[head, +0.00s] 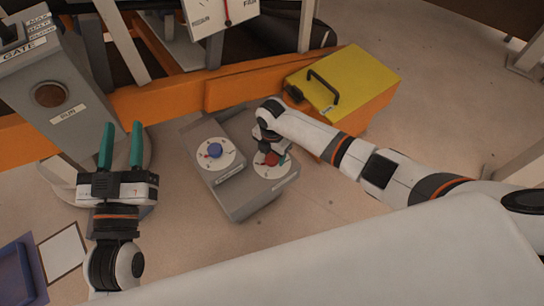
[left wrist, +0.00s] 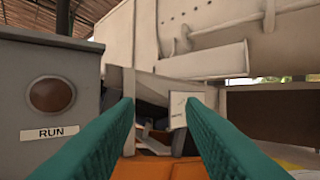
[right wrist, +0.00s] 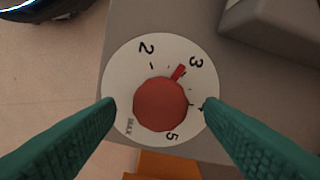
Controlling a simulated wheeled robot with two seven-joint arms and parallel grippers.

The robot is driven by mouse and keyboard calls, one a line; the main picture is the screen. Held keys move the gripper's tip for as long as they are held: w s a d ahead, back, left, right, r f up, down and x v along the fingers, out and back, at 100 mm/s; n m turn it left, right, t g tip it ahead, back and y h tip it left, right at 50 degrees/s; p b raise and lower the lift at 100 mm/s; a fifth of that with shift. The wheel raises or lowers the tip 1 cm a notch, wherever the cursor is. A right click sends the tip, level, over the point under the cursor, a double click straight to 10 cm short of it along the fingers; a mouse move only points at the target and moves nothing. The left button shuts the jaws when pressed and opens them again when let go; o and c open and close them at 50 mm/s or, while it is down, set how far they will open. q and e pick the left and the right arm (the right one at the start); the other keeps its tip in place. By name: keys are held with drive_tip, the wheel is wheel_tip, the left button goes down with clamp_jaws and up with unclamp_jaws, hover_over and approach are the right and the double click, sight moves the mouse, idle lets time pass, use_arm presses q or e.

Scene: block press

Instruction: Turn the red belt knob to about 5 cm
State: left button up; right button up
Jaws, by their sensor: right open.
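The red belt knob (head: 271,159) sits on a white dial (head: 262,170) on a grey control box (head: 240,203). In the right wrist view the red knob (right wrist: 160,104) has its red pointer close to the 3, slightly on the 2 side. The numbers 2, 3 and 5 and a MAX mark show; the right finger covers the dial edge between 3 and 5. My right gripper (right wrist: 158,104) is open, one finger on each side of the knob with gaps, not touching it. My left gripper (head: 121,148) is open and empty, left of the box.
A blue knob (head: 214,151) on its own dial is left of the red one. A yellow-lidded orange box (head: 345,80) stands behind right. A grey gate post with a RUN button (head: 49,95) is at left, and an orange beam (head: 175,99) runs behind.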

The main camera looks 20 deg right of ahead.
use_arm(q)
drive_tip(key=shift+s+d+r+t+h, duration=0.1)
drive_tip(key=shift+s+r+t+h, duration=0.15)
drive_tip(key=shift+r+t, duration=0.3)
drive_tip(key=shift+s+r+t+h, duration=0.2)
drive_tip(key=shift+r+t, duration=0.15)
drive_tip(key=shift+r, duration=0.3)
use_arm(e)
drive_tip(key=shift+f, duration=0.7)
drive_tip(key=shift+c, duration=0.4)
